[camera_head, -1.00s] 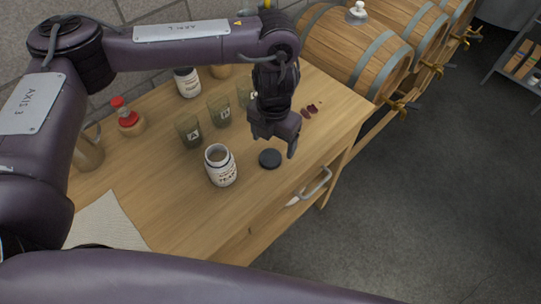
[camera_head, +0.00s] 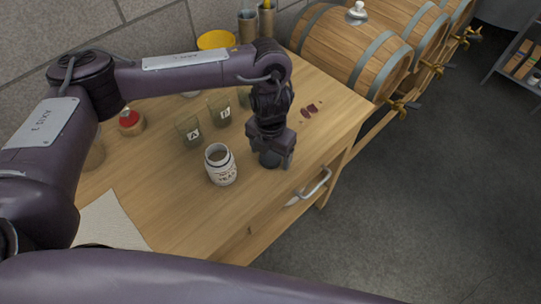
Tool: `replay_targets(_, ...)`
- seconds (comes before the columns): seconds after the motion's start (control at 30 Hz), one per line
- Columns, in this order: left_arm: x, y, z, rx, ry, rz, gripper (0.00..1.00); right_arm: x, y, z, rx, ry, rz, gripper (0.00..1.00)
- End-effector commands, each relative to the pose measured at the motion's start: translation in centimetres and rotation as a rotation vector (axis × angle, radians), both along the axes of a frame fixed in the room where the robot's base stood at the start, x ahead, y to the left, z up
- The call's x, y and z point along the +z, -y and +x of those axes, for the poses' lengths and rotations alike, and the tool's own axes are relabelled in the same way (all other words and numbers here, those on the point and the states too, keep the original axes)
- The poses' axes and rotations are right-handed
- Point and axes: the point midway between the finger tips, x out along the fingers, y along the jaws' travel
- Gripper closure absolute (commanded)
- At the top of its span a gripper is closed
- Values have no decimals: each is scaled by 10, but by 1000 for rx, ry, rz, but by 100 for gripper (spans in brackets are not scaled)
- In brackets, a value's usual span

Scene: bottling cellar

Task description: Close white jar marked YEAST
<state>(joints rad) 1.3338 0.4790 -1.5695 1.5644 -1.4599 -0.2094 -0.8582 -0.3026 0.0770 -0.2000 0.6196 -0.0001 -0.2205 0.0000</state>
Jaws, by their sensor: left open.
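The white jar marked YEAST (camera_head: 222,170) stands upright and open on the wooden bench, its dark mouth showing. Its dark round lid (camera_head: 269,161) lies on the bench to the right of the jar. My left gripper (camera_head: 272,158) points down over the lid, its fingers around or just above it. The fingers and wrist hide most of the lid, so I cannot tell whether they touch it. My right gripper is not in view.
Glass marked A (camera_head: 189,131) and another glass (camera_head: 219,112) stand behind the jar. A red-topped item (camera_head: 130,121) is at left. A cloth (camera_head: 107,222) lies front left. Dark red stains (camera_head: 309,110) mark the bench. A drawer handle (camera_head: 315,185) juts out in front.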

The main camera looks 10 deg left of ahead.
Motion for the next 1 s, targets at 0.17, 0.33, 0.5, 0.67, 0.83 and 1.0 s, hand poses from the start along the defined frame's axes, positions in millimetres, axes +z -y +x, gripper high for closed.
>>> replay_targets(0.17,0,0,0,0,0,0,30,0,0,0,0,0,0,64)
replay_targets(0.33,0,0,0,0,0,0,52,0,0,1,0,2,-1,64)
replay_targets(0.5,0,0,0,0,0,0,70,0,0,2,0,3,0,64)
replay_targets(0.67,0,0,0,0,0,0,71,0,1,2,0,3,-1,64)
replay_targets(0.83,3,0,0,0,1,0,71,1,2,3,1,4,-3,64)
replay_targets(1.0,18,0,1,-1,3,0,71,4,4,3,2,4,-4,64)
